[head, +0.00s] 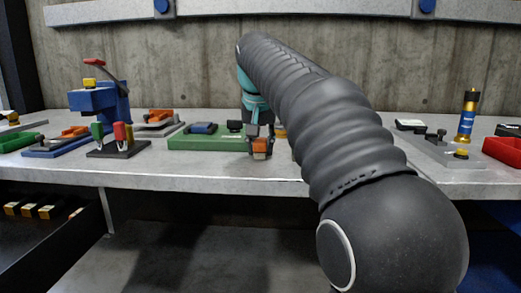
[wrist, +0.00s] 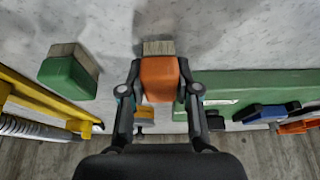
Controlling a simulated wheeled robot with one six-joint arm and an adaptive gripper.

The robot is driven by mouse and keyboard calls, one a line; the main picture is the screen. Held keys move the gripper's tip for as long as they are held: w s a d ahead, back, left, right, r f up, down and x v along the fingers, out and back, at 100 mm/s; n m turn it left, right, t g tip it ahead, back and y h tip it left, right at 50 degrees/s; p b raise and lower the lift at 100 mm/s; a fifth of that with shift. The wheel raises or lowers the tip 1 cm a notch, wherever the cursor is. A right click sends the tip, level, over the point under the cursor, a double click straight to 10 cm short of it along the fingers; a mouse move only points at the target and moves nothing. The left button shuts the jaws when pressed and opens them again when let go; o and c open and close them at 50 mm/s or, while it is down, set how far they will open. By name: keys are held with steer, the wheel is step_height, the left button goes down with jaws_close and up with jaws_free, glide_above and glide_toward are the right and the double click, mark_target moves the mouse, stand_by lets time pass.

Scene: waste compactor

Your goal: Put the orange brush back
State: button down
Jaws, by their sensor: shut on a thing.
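My gripper (head: 260,142) is shut on the orange brush, in front of the right end of the green board (head: 205,141). The orange brush (wrist: 159,80) shows between the fingers in the wrist view, with its grey-beige bristles (wrist: 158,47) beyond the fingertips. In the head view its orange body (head: 260,146) is low over the bench; I cannot tell if it touches. A green brush-like block (wrist: 68,76) lies apart to the left in the wrist view. A small yellow piece (wrist: 145,114) is partly hidden behind the gripper.
In the wrist view the green board (wrist: 262,83) lies to the right and a yellow frame (wrist: 38,97) to the left. A blue-and-gold cylinder (head: 467,116) stands at the right. The bench's front strip (head: 215,178) is clear. My arm hides the bench's middle right.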

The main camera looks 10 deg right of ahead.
steer(key=shift+f, duration=0.15)
steer(key=c, duration=0.8)
jaws_free()
steer(key=p+v, duration=0.3)
steer(key=v, duration=0.9)
steer(key=shift+p, duration=0.35)
steer(key=s+f+n, duration=0.1)
steer(key=s+f, duration=0.7)
steer(key=f, duration=0.2)
steer(key=s+d+f+n+y, duration=0.1)
steer(key=s+f, duration=0.8)
steer(key=f, duration=0.1)
steer(key=s+f+n+t, duration=0.1)
steer(key=s+f, duration=0.7)
steer(key=f, duration=0.3)
steer(key=shift+s+d+n, duration=0.25)
steer(key=shift+s+n, duration=0.05)
steer(key=shift+s, duration=0.1)
